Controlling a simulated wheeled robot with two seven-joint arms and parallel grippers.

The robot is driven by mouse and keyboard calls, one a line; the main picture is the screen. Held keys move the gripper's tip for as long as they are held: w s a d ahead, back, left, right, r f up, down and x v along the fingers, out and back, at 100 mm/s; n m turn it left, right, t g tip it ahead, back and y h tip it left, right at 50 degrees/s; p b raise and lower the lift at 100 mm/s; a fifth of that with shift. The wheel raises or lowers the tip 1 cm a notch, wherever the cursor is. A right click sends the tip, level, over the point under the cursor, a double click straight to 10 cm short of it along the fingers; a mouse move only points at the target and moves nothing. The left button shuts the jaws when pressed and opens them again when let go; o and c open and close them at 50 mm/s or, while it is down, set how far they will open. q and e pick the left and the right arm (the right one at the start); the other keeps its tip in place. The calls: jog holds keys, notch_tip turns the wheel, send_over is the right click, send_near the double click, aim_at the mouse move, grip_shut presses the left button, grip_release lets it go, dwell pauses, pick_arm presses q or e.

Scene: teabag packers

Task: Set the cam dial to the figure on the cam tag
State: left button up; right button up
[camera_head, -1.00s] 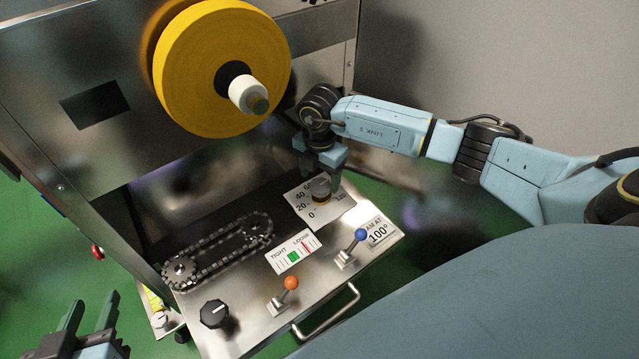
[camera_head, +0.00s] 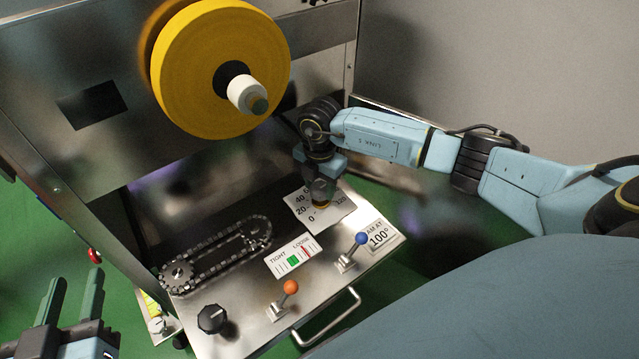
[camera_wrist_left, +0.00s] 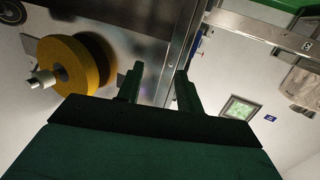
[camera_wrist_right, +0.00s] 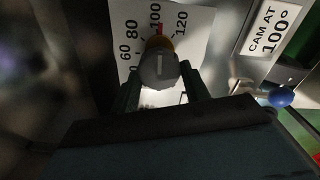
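The cam dial (camera_wrist_right: 158,68) is a grey knob with a white line on top and a yellowish ring below. It stands on a white scale plate (camera_head: 334,217). In the right wrist view a red mark at its rim lies just under the 100. The cam tag (camera_wrist_right: 272,28) reads "CAM AT 100°"; it also shows in the head view (camera_head: 379,234). My right gripper (camera_head: 323,190) is down at the dial, its fingers on either side of it, apparently with small gaps. My left gripper (camera_head: 76,280) is open and empty, away from the panel.
A blue-knobbed lever (camera_head: 361,239) stands near the tag, an orange-knobbed lever (camera_head: 290,287) nearer the front. A black knob (camera_head: 212,318), a chain (camera_head: 218,252) and a tight/loose gauge (camera_head: 292,256) share the panel. A yellow roll (camera_head: 190,70) hangs above. A handle (camera_head: 330,318) edges the front.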

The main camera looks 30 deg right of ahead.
jog(key=shift+c, duration=0.7)
jog(key=shift+n+p, duration=0.45)
jog(key=shift+n, duration=0.35)
pick_arm(q)
jog(key=f, duration=0.1)
jog(key=f+g, duration=0.1)
jog(key=s+a+f+g+y, duration=0.1)
jog(key=shift+f, duration=0.2)
pick_arm(e)
jog(key=o, duration=1)
jog(key=shift+r, duration=0.15)
